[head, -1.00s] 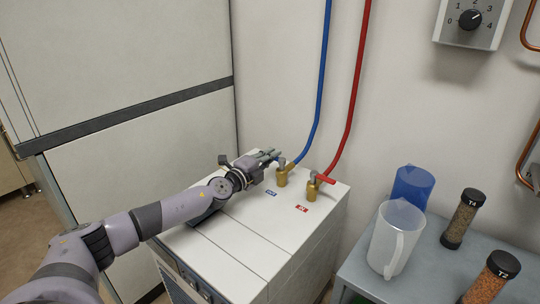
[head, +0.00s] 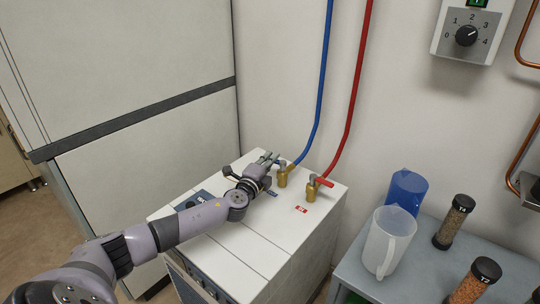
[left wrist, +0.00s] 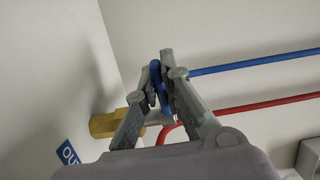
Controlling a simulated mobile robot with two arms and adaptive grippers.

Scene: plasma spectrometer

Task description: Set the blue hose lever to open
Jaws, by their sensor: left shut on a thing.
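The blue lever (left wrist: 154,82) is between the fingertips of my left gripper (left wrist: 164,75), which is shut on it. Beside it, the brass valve body (left wrist: 104,124) sticks out to the left in the left wrist view. The blue hose (left wrist: 255,62) runs off to the right there. In the head view, my left gripper (head: 268,160) is at the brass valve (head: 282,179) under the blue hose (head: 323,70), on top of the white machine (head: 240,238). The gripper hides most of the lever there. My right gripper is in neither view.
The red lever (head: 325,182) on its brass valve stands close to the right, with the red hose (head: 358,90) above it. A clear jug (head: 389,242), a blue jug (head: 406,192) and tubes stand on a grey bench (head: 361,277). The wall is just behind.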

